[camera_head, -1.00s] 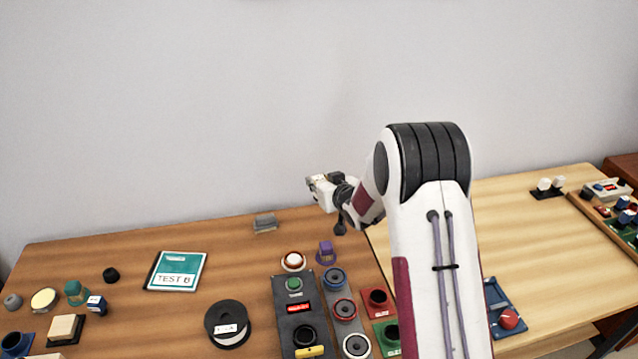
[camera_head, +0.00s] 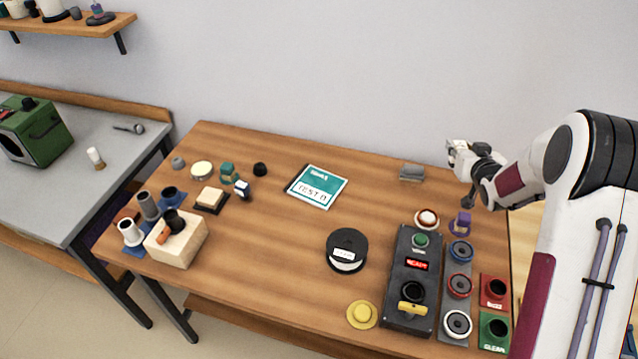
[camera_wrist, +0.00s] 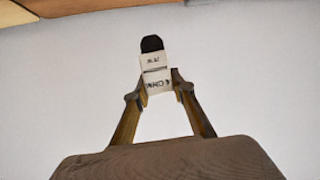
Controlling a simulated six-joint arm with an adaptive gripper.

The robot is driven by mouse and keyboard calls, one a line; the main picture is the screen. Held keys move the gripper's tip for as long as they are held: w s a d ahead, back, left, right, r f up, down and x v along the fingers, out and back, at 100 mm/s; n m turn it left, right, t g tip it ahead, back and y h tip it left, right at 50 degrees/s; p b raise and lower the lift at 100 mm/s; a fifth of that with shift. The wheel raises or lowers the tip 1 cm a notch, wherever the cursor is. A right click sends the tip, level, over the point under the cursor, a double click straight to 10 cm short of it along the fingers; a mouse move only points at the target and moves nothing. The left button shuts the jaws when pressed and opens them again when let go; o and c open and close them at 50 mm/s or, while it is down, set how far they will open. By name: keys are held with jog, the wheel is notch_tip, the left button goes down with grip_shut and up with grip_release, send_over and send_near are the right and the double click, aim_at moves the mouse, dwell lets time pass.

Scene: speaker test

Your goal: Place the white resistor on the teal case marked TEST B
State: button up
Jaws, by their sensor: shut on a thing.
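The teal case marked TEST B (camera_head: 318,187) lies flat on the wooden table, toward the back, with a white label strip. My gripper (camera_head: 455,150) is in the air above the table's right back part, to the right of the case and well apart from it. In the wrist view my gripper (camera_wrist: 158,92) is shut on a white block with dark printing, the white resistor (camera_wrist: 155,72), which has a black end. The resistor is small and hard to make out in the head view. The wrist view shows no case.
A grey block (camera_head: 411,173) lies near the table's back edge. A black disc (camera_head: 347,240) and a dark button panel (camera_head: 405,316) stand in front. A wooden block (camera_head: 185,243) and small parts fill the left side. The table around the case is mostly clear.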

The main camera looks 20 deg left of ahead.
jog(key=s+a+n+g+y, duration=0.1)
jog(key=s+a+n+y, duration=0.2)
jog(key=a, duration=1.7)
jog(key=r+n+g+y, duration=0.2)
jog(key=n+y, duration=0.1)
send_over(306, 182)
jog(key=shift+s+f, duration=0.1)
jog(key=shift+f, duration=0.2)
jog(key=shift+f+g, duration=0.1)
jog(key=shift+g, duration=0.2)
notch_tip(306, 182, down, 6)
jog(key=shift+f, duration=1.9)
jog(key=shift+f, duration=0.1)
